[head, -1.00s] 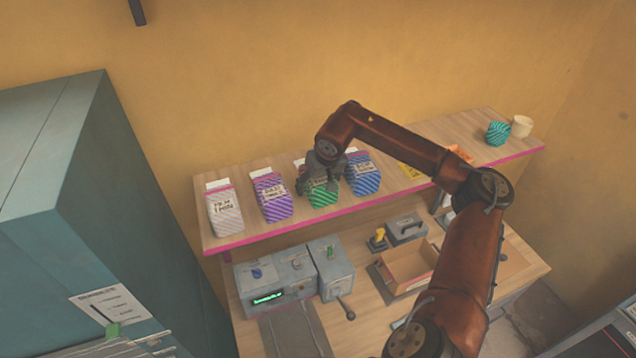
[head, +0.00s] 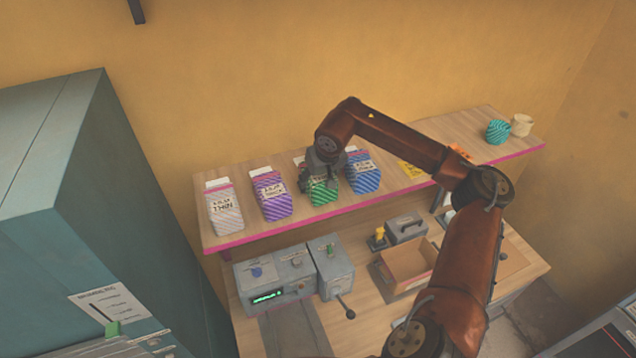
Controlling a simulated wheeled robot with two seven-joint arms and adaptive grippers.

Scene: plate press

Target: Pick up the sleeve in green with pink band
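The green striped sleeve (head: 323,196) stands on the wooden shelf (head: 240,232), third from the left in a row of sleeves. Its upper part is hidden behind my gripper, so I cannot see its band clearly. My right gripper (head: 324,178), on the arm from the right, is at the top front of the green sleeve, pointing down at it. Its fingers are small and dark here, and I cannot tell whether they are open or closed on the sleeve. My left gripper is not in view.
A purple sleeve (head: 272,196) stands left of the green one, a blue sleeve (head: 363,172) close on its right, and a white striped sleeve (head: 225,210) at the far left. A teal ball-like object (head: 498,132) and a cream cup (head: 522,125) stand at the shelf's right end. A grey machine (head: 290,275) sits below.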

